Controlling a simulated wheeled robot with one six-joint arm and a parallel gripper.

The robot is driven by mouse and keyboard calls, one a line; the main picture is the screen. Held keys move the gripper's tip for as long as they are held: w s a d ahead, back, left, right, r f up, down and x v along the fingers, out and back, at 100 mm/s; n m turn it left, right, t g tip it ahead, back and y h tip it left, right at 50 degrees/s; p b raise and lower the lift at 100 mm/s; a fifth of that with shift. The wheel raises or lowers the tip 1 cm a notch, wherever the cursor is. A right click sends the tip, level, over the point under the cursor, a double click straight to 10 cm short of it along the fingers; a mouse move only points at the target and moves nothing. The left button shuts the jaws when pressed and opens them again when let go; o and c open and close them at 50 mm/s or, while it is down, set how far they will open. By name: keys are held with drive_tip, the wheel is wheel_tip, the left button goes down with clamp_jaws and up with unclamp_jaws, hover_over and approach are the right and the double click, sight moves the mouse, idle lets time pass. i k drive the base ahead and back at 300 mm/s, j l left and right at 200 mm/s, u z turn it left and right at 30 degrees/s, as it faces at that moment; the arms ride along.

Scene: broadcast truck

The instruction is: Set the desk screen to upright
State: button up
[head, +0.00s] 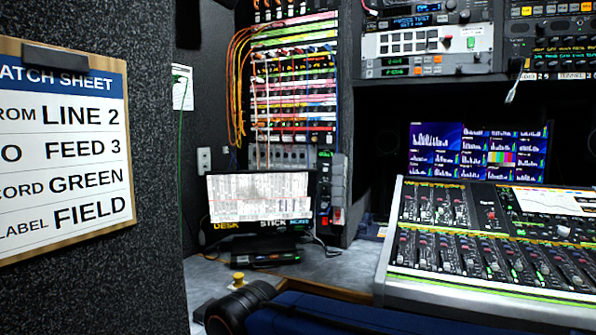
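The desk screen (260,198) stands on the desk in the middle of the head view, below the patch panel. It is lit and shows a pale, dense pattern, with "DESK" at the lower left of its frame and "STICK NEWS" at the lower right. Its dark stand (265,244) sits beneath it on the desk. The screen's face is turned towards me; I cannot tell for certain how far it leans back. Its rear is hidden. My gripper is not in view, and nothing is seen touching the screen.
A patch sheet on a clipboard (70,150) hangs on a dark partition at left. A mixing console (490,235) fills the right. A small yellow-topped knob (238,279) stands on the desk (330,268).

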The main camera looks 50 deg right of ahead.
sight(247, 202)
drive_tip(key=z, duration=1.15)
